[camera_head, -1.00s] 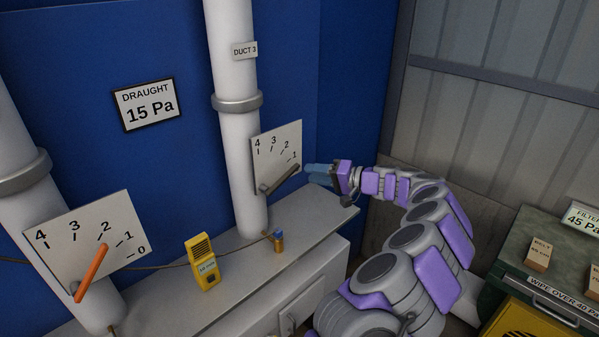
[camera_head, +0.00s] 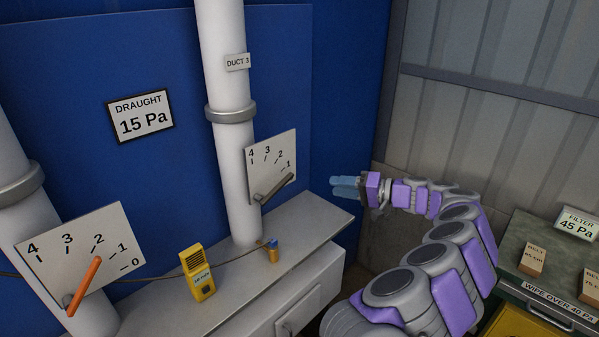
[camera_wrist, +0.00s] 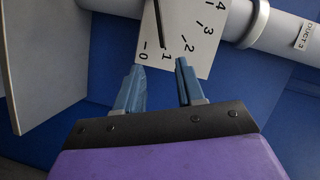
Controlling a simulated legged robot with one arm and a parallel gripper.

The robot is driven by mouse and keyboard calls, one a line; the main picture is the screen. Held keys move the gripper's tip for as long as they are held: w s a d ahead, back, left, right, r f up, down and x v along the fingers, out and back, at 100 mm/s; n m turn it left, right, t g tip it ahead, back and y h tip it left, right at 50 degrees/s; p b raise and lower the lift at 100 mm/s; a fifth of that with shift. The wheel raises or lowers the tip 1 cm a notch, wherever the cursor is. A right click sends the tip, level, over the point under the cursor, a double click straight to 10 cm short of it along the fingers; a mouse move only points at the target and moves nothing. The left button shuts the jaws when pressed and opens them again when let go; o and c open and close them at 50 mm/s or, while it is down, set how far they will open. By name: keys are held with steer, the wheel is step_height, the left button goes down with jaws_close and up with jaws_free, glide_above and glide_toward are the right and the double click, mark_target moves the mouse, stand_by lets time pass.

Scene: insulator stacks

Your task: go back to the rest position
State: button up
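My gripper (camera_head: 346,187) is on the right of the head view, held in the air to the right of the duct 3 dial plate (camera_head: 271,164) and apart from it. In the wrist view my gripper (camera_wrist: 158,78) has its two blue fingers spread with nothing between them. The dial plate also shows in the wrist view (camera_wrist: 196,58), beyond the fingertips. Its dark lever (camera_head: 274,188) points at about 1; in the wrist view the lever (camera_wrist: 159,25) also points near 1. My arm reaches in from the lower right.
A second dial with an orange lever (camera_head: 84,285) near 2 is at left. A yellow meter (camera_head: 197,273) and a small blue-topped item (camera_head: 273,251) stand on the grey cabinet (camera_head: 225,260). A green bench (camera_head: 555,262) with small boxes is at right.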

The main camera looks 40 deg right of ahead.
steer(key=w+a+r+n+g+y, duration=0.2)
steer(key=w+a+r+g, duration=0.1)
steer(key=a, duration=0.7)
steer(key=w+a+r+n+g+y, duration=0.2)
steer(key=w+a+r+n, duration=0.1)
steer(key=a, duration=0.7)
steer(key=s+a+n+g+h+b, duration=0.1)
steer(key=s+a+n+g, duration=0.2)
steer(key=a, duration=0.8)
steer(key=s+a+n+g+b, duration=0.1)
steer(key=s+a+g, duration=0.3)
steer(key=a, duration=0.7)
steer(key=s+a+f+n+g+h, duration=0.1)
steer(key=s+a+f+g+h, duration=0.1)
steer(key=s+a+f, duration=0.35)
steer(key=s+a+f+g+h, duration=0.1)
steer(key=s+a+f+h, duration=0.15)
steer(key=s, duration=0.55)
steer(key=s+d+f+h, duration=0.2)
steer(key=s+d+f, duration=0.1)
steer(key=s, duration=0.3)
steer(key=s+d+f+m+g+h+b, duration=0.1)
steer(key=s+d+f+h, duration=0.2)
steer(key=s, duration=0.4)
steer(key=shift+s+d+f+h, duration=0.2)
steer(key=shift+d+f+h, duration=0.15)
steer(key=shift+d+f, duration=0.15)
